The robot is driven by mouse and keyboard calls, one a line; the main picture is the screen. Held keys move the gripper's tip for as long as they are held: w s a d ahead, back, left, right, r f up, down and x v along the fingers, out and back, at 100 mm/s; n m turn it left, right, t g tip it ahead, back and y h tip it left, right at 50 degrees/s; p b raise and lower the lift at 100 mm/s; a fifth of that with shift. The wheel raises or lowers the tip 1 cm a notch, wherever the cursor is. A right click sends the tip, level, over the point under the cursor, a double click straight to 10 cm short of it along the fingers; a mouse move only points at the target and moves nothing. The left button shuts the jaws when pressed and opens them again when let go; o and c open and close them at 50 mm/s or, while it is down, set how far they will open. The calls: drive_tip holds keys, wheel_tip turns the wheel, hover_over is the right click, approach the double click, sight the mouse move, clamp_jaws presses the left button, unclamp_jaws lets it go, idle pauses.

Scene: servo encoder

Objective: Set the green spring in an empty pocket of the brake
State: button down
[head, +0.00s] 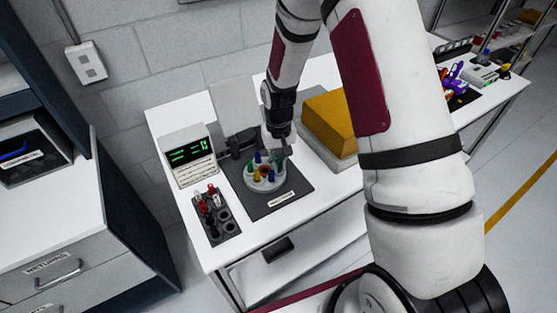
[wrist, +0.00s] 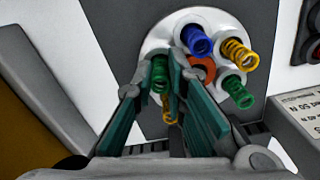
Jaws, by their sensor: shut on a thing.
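The brake is a round white disc (head: 281,184) on a dark mat in the head view. It also shows in the wrist view (wrist: 152,42), with an orange-red centre. In the wrist view a blue spring (wrist: 196,41), a yellow spring (wrist: 238,53), another green spring (wrist: 238,92) and a second yellow spring (wrist: 169,110) stand around the disc. My gripper (wrist: 160,76) is shut on a green spring (wrist: 159,70) at the disc's edge. I cannot tell whether its lower end sits in a pocket. In the head view my gripper (head: 276,150) is over the disc's far side.
A meter with a green display (head: 188,157) stands left of the mat. A dark rack (head: 229,231) with red-topped and pale parts and several open holes lies in front of it. A yellow-brown block (head: 330,118) on a grey base stands right of the mat.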

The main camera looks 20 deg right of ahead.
drive_tip(key=shift+f, duration=0.1)
drive_tip(key=c, duration=1.5)
unclamp_jaws()
drive_tip(key=shift+c, duration=0.2)
drive_tip(key=shift+r+p, duration=0.75)
drive_tip(key=shift+r, duration=2.3)
drive_tip(key=shift+r, duration=0.1)
